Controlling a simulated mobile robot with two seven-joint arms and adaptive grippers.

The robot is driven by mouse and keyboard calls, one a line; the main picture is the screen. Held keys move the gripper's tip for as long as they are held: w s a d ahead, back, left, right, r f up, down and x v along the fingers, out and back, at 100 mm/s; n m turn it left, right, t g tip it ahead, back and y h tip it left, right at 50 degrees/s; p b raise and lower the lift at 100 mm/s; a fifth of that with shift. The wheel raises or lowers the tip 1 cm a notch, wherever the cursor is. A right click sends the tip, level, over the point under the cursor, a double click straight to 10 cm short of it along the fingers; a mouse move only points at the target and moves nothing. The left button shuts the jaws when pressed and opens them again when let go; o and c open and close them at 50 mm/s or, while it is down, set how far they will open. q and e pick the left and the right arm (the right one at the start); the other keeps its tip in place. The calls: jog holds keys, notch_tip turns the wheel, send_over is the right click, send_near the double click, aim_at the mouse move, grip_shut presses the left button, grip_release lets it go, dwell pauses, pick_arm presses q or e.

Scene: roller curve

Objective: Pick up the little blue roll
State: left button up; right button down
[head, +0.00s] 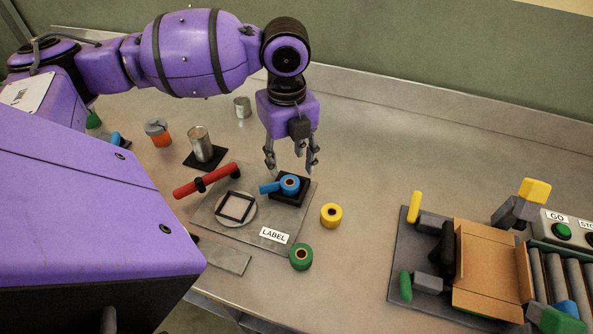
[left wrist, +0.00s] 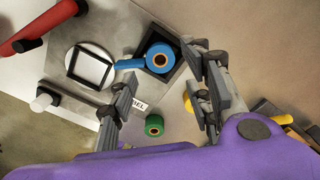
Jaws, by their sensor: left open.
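The little blue roll (head: 289,184) has a tan core and a blue tail sticking out to its left. It sits in a black square holder (head: 291,200) on a grey plate. My left gripper (head: 291,168) points down just above and behind the roll, fingers spread, with nothing between them. In the left wrist view the blue roll (left wrist: 159,58) lies beyond the open fingers (left wrist: 163,68), toward the gap between their tips. I see no contact with it. My right gripper is not in view.
A yellow roll (head: 331,215) and a green roll (head: 301,257) stand close by. A red bar (head: 205,180) rises left of the holder, near a metal can (head: 201,144). An open cardboard box (head: 488,258) and rollers (head: 560,278) are at right. Bare table lies between.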

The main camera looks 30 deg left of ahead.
aim_at(287, 183)
pick_arm(q)
jog(key=f, duration=0.6)
jog(key=shift+s+a+f, duration=0.1)
jog(key=shift+s, duration=0.25)
jog(key=shift+c, duration=0.5)
jog(key=c, duration=1)
